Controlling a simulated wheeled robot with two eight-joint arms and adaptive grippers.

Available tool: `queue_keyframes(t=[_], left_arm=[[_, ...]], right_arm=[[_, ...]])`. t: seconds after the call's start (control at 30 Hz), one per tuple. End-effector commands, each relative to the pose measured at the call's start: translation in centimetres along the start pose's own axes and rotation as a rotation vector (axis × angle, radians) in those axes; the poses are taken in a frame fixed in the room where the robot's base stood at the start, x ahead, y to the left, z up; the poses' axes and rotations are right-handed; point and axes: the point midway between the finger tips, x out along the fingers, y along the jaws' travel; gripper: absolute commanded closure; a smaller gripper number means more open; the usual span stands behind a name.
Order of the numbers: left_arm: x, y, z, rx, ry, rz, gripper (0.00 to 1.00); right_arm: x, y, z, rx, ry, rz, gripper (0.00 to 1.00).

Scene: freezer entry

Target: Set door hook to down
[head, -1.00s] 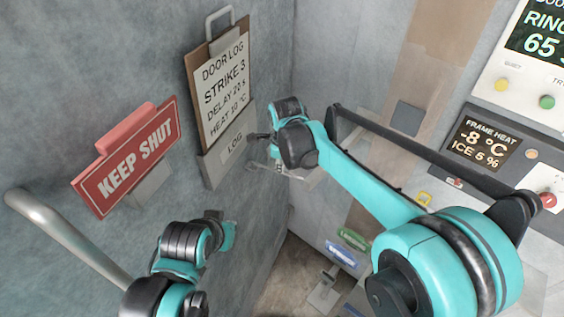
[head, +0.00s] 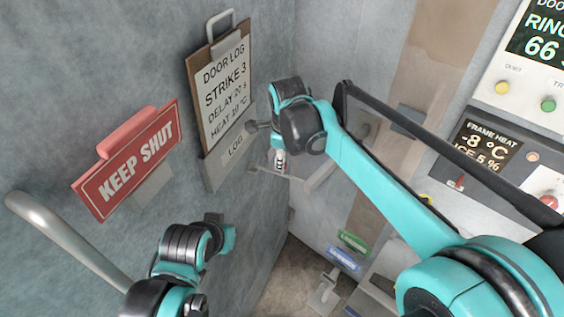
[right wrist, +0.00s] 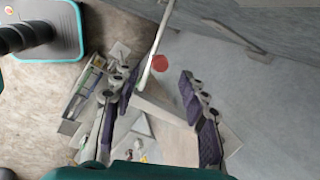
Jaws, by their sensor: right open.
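I cannot single out the door hook with certainty. In the right wrist view, a thin pale metal rod (right wrist: 155,45) with a round red end piece (right wrist: 160,62) shows just beyond and between my right fingers; it may be the hook. My right gripper (right wrist: 160,88) is open, with dark purple pads on both sides and a pale bar between them. In the head view, my right wrist hangs beside the grey door wall and mostly hides its gripper. My left gripper (head: 226,238) is low near the same wall; its fingers are too hidden to read.
A door log board (head: 225,85) and a red KEEP SHUT sign (head: 127,165) are on the left wall. A grey handrail (head: 65,240) is at lower left. A frame heat panel (head: 486,150) is at right. Green (head: 354,242) and blue (head: 344,257) labels sit low at the back.

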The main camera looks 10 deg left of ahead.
Motion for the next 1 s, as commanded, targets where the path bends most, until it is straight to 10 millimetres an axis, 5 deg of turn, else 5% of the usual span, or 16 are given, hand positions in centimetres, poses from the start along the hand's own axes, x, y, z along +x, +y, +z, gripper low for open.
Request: queue_keyframes(t=[0.2, 0.37, 0.83, 1.0], left_arm=[[0.0, 0.0, 0.0, 0.0, 0.0, 0.0, 1.0], [0.0, 0.0, 0.0, 0.0, 0.0, 0.0, 1.0], [0.0, 0.0, 0.0, 0.0, 0.0, 0.0, 1.0], [1.8, 0.0, 1.3, 0.0, 0.0, 0.0, 1.0]], right_arm=[[-3.8, 0.0, 0.0, -0.001, 0.0, 0.0, 0.56], [-4.9, 0.0, 0.0, -0.001, 0.0, 0.0, 0.56], [-5.0, 0.0, 0.0, -0.002, 0.0, 0.0, 0.56], [-3.5, 1.3, -3.0, -0.115, -0.004, -0.022, 0.56]])
